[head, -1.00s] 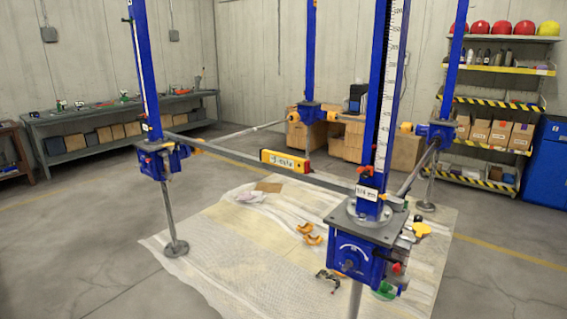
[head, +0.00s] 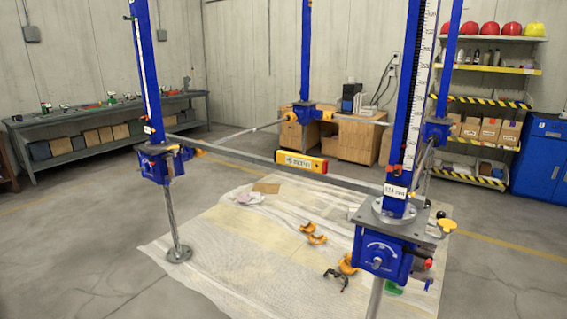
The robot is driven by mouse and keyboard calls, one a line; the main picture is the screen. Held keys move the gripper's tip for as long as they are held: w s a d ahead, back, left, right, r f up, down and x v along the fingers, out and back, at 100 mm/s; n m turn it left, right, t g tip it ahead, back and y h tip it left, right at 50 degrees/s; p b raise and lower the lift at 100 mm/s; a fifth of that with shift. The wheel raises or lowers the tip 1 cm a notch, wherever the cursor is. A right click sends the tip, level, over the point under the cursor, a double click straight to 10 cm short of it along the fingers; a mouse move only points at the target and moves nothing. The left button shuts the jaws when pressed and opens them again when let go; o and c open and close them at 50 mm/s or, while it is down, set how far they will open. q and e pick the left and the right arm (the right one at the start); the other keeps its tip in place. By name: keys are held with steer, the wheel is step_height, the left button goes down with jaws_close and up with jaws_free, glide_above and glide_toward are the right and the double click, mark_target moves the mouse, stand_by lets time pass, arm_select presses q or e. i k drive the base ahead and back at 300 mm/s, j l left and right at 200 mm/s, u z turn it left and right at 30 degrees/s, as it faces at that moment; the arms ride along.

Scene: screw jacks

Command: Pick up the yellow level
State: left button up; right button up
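The yellow level (head: 302,162) rests on the near grey crossbar (head: 255,157), which runs between two blue screw jacks. It lies lengthwise along the bar, with a pale label on its side. The left jack (head: 160,166) stands on a round foot on the sheet's edge. The near right jack (head: 382,255) has a dial, a white scale and a small label plate. Neither of my grippers shows in the head view.
A pale sheet (head: 235,237) covers the floor under the frame, with orange clamps (head: 313,233) and a dark clamp (head: 335,279) on it. A workbench (head: 100,133) stands along the left wall. Shelves (head: 490,98) and a blue cabinet (head: 541,165) are at the right. The left floor is clear.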

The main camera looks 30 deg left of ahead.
mark_target(305, 162)
steer(key=j, duration=0.55)
steer(key=i+j+u, duration=0.15)
steer(key=j, duration=0.4)
steer(key=i+j+u, duration=0.1)
steer(key=i+j, duration=0.3)
steer(key=i+j+u, duration=0.1)
steer(key=i+j, duration=0.25)
steer(key=i, duration=0.25)
